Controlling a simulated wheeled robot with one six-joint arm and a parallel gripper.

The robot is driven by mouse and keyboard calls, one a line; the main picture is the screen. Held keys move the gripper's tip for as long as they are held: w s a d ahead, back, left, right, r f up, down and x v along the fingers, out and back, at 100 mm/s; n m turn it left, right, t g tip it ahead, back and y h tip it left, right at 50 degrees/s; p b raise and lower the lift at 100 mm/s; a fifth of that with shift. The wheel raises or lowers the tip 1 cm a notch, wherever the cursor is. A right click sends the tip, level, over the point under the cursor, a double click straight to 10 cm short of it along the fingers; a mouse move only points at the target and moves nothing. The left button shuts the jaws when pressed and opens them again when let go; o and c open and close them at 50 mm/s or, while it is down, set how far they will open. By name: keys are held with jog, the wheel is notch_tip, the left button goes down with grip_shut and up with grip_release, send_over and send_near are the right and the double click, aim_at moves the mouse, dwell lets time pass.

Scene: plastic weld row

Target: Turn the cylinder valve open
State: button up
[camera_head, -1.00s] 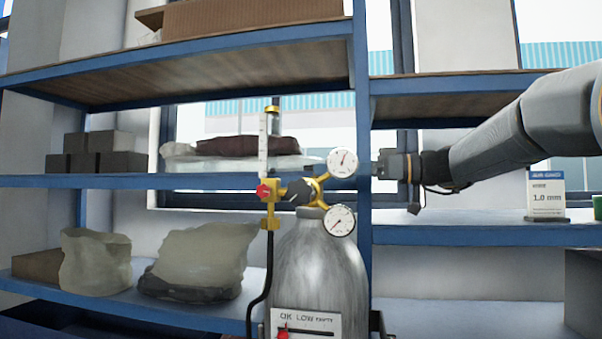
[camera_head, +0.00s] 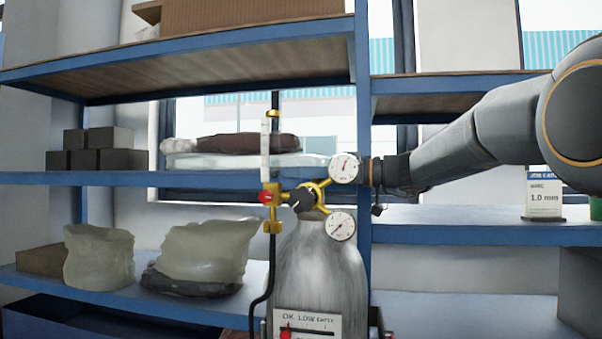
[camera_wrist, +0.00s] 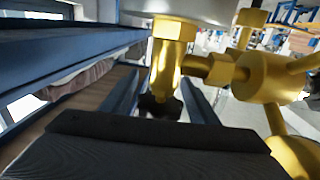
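The grey gas cylinder (camera_head: 318,270) stands upright before the shelf with a brass regulator (camera_head: 318,190) on top. In the wrist view, the brass cylinder valve (camera_wrist: 167,55) ends in a small black lobed handwheel (camera_wrist: 160,106). In the wrist view my gripper (camera_wrist: 160,100) is open, with one dark finger on each side of the handwheel. I cannot tell whether they touch it.
The regulator carries a lower gauge (camera_head: 341,225), a black front knob (camera_head: 302,199), a red knob (camera_head: 265,197) and a flow tube (camera_head: 265,150). A blue shelf upright (camera_head: 364,120) is close behind my gripper. A white box (camera_head: 543,195) stands on the right shelf.

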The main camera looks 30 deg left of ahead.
jog(key=c, duration=0.7)
jog(key=shift+c, duration=0.2)
jog(key=g+b, duration=0.1)
jog(key=b, duration=0.1)
jog(key=shift+f+n+b, duration=0.2)
jog(key=shift+n+b, duration=0.15)
jog(key=shift+n, duration=0.05)
jog(key=n+g+h+b, duration=0.1)
jog(key=g+b, duration=0.1)
jog(key=shift+s+d+b, duration=0.1)
jog(key=shift+s+b, duration=0.1)
jog(key=shift+b, duration=0.15)
jog(key=shift+s+d+r+n+g+h, duration=0.1)
jog(key=shift+s+n+g+h, duration=0.1)
jog(key=shift+n+g+h, duration=0.3)
jog(key=shift+s+d+r+n+g+h, duration=0.1)
jog(key=shift+s+n+g+h, duration=0.1)
jog(key=shift+n+g, duration=0.5)
jog(key=g+p, duration=0.1)
jog(key=n+g+h+p, duration=0.1)
jog(key=p, duration=0.1)
jog(key=shift+s+d+h, duration=0.1)
jog(key=shift+s+h, duration=0.1)
jog(key=shift+h, duration=0.1)
jog(key=shift+n+g+h+p, duration=0.3)
jog(key=shift+n+g+p, duration=0.2)
jog(key=shift+p, duration=0.15)
